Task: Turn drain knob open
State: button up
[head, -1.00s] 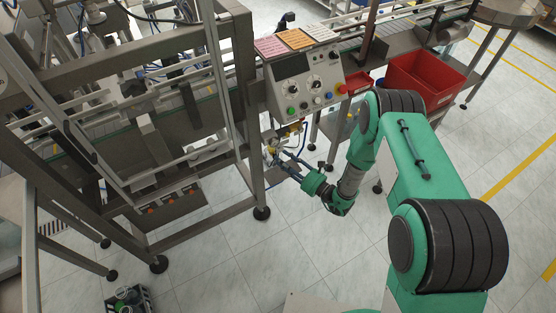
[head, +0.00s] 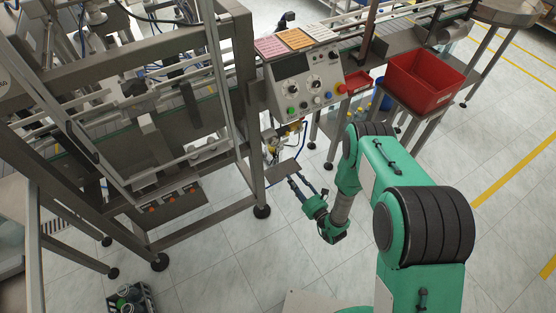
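A small assembly of fittings (head: 273,146) with pale round parts and yellow pieces sits low on the machine frame, below the control panel. The drain knob cannot be picked out on it at this size. My gripper (head: 295,178) is in front of and below the assembly, apart from it. Its two dark fingers point up and left toward it, spread with a gap between them. No object shows between them. A flat grey-brown plate (head: 282,173) lies between the fingertips and the assembly in the picture.
The control panel (head: 308,84) with buttons and knobs overhangs the assembly. A steel frame leg (head: 257,180) stands just left. A red bin (head: 424,82) is at right, and blue hose runs near the fittings.

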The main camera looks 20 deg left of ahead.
aim_at(276, 157)
jog(key=b+x, duration=0.2)
jog(key=x, duration=1.1)
jog(key=shift+w+a, duration=0.2)
jog(key=shift+a, duration=0.05)
grip_shut()
